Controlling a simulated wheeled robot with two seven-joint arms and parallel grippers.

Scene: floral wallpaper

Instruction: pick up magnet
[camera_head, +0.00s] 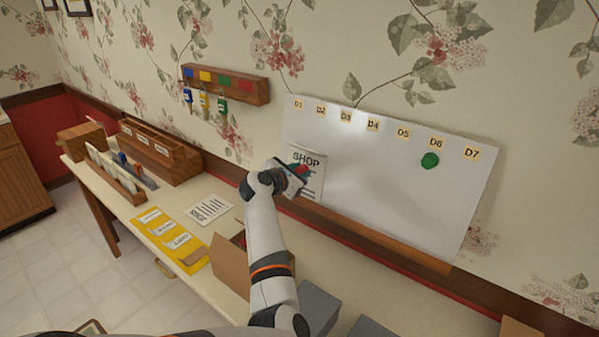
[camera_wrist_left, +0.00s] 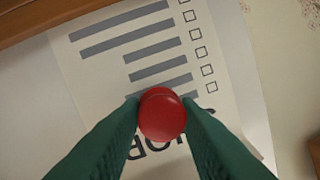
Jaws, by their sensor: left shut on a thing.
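A red round magnet (camera_wrist_left: 162,114) sits between the green fingers of my left gripper (camera_wrist_left: 162,118) in the left wrist view. The gripper is shut on it. In the head view my left gripper (camera_head: 301,171) is at the SHOP sheet (camera_head: 312,160) on the left part of the whiteboard (camera_head: 375,180). The magnet is in front of this checklist sheet; I cannot tell whether it touches it. A green round magnet (camera_head: 430,160) is on the board under the D6 label, apart from the gripper. My right gripper is not in view.
A wooden key rack (camera_head: 226,84) hangs on the wall left of the board. The table holds a wooden organizer (camera_head: 150,150), a yellow board with labels (camera_head: 170,238), a loose paper (camera_head: 208,209), a cardboard box (camera_head: 232,262) and grey bins (camera_head: 318,305) near my arm.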

